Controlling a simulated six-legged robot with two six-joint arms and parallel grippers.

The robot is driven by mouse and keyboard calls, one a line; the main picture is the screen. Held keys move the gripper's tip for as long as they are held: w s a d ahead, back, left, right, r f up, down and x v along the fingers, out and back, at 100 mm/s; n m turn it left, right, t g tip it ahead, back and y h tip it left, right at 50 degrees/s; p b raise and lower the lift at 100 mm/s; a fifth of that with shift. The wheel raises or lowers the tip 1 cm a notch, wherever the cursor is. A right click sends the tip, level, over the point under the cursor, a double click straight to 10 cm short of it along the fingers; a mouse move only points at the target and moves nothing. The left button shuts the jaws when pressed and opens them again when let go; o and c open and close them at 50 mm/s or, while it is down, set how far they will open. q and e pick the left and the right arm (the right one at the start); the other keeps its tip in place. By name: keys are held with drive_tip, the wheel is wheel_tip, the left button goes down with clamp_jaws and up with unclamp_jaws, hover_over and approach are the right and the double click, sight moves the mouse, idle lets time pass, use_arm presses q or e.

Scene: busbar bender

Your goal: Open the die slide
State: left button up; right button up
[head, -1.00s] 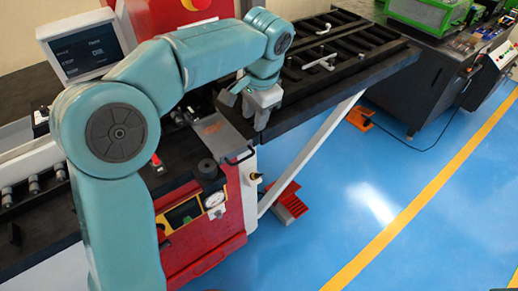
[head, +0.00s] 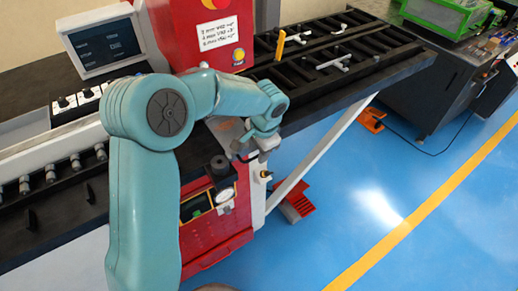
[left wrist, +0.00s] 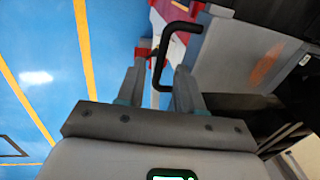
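The die slide is a grey plate with an orange smear (head: 222,127) on the front of the red machine, partly hidden behind my left arm. Its black bar handle (head: 243,157) sticks out at the front edge. My left gripper (head: 264,148) is right by the handle. In the left wrist view the slide plate (left wrist: 245,57) is at upper right, and the handle (left wrist: 160,62) reaches down between the two spread fingers of my left gripper (left wrist: 158,72). The fingers look apart from the handle; exact contact is unclear. My right gripper is not in view.
Blue floor in front is open.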

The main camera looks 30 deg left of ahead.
use_arm(q)
drive_tip(key=shift+s, duration=0.1)
drive_tip(key=shift+d, duration=0.15)
clamp_jaws()
idle(1.1)
